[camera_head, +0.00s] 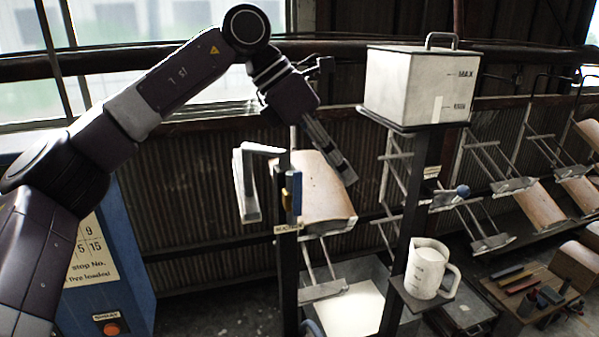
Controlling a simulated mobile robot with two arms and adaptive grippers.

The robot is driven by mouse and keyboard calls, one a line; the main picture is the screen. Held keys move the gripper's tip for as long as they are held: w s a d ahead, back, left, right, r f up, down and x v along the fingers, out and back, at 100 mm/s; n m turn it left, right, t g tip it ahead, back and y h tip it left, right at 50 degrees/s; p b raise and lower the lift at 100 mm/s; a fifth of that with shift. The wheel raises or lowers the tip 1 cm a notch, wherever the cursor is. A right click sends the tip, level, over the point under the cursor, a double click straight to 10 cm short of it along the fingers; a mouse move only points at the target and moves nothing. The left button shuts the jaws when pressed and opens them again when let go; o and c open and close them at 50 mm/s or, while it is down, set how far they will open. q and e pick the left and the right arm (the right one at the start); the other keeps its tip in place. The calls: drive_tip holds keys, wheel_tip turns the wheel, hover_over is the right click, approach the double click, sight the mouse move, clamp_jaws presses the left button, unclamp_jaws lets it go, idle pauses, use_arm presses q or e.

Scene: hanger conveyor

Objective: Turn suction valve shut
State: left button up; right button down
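My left arm comes in from the left. Its gripper (340,170) points down and right, in front of or above a curved wooden panel (318,188); their gap is unclear. The fingers lie close together, seen from the side, and I see nothing between them. A lever with a blue ball knob (462,191) sits by the dark post under the white tank (415,85). A blue and yellow fitting (291,190) is on a nearer dark post, above a small label. My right gripper is out of view.
A grey-white bent handle-like thing (246,182) hangs beside the nearer post. A white measuring jug (428,268) stands on a small shelf. A tray of pale liquid (352,312) is below. Hanging racks with wooden panels (553,208) run right. A blue cabinet (122,265) stands left.

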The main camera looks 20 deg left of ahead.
sight(296, 171)
use_arm(q)
drive_tip(key=s+a+r+n+y, duration=0.1)
drive_tip(key=a+r+y, duration=0.25)
drive_tip(key=a, duration=0.65)
drive_tip(key=shift+t, duration=0.3)
drive_tip(key=p+x, duration=0.2)
drive_tip(key=x, duration=0.3)
drive_tip(key=shift+w, duration=0.1)
drive_tip(key=shift+x, duration=0.85)
drive_tip(key=shift+d, duration=0.1)
drive_tip(key=shift+c, duration=0.5)
clamp_jaws()
